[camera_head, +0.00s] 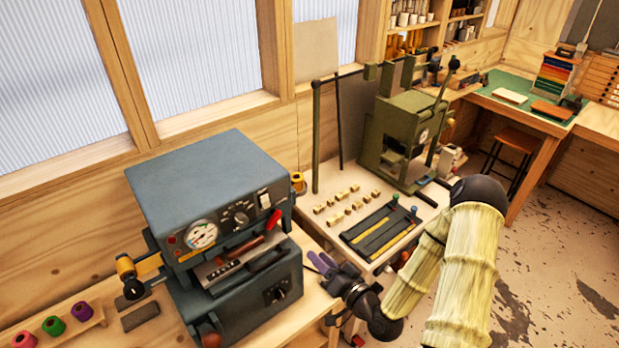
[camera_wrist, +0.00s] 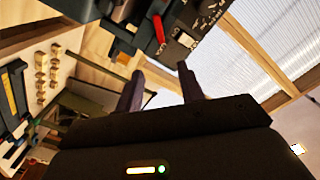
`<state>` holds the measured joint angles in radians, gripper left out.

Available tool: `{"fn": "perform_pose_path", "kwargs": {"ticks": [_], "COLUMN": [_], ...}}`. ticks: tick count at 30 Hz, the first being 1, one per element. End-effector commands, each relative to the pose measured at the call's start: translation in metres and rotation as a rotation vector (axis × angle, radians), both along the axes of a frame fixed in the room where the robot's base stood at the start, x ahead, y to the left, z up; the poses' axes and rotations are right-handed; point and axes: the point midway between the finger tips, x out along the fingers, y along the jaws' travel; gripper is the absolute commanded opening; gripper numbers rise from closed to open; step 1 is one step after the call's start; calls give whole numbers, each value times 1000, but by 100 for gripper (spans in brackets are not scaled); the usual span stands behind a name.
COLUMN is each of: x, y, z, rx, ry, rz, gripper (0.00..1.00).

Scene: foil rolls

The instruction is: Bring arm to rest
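My gripper (camera_head: 321,263) is just right of the front of the blue-grey machine (camera_head: 208,165), beside the bench with the small blocks. Its two dark fingers stand apart in the wrist view (camera_wrist: 160,84), with nothing held between them. My arm, in a pale yellow sleeve, bends up and to the right from the gripper in the head view. The machine has a gauge, a knob and a red-handled lever (camera_head: 273,220); its red lever also shows above the fingers in the wrist view (camera_wrist: 158,30).
Purple, green and pink foil rolls (camera_head: 54,325) stand on a wooden rack at lower left. A green press (camera_head: 402,138), several small brass-coloured blocks (camera_head: 337,207) and a dark tray (camera_head: 379,231) sit on the bench behind my gripper. A stool (camera_head: 513,147) stands farther back; open floor lies at right.

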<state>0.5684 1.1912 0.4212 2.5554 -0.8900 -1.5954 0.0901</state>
Motion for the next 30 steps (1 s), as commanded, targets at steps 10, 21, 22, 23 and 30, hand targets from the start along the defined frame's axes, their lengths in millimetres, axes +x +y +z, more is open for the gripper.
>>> {"fn": "perform_pose_path", "kwargs": {"ticks": [10,21,22,23,30], "x": [2,-3,-4,-6,-28], "y": [6,-30,-34,-38,-71], "z": [-24,-61,-61,-60,-42], "rx": [-217,-754,-788,-819,-1001], "ry": [78,358,383,408,616], "rz": [81,153,151,146,85], "gripper": [38,38,38,38,38]}}
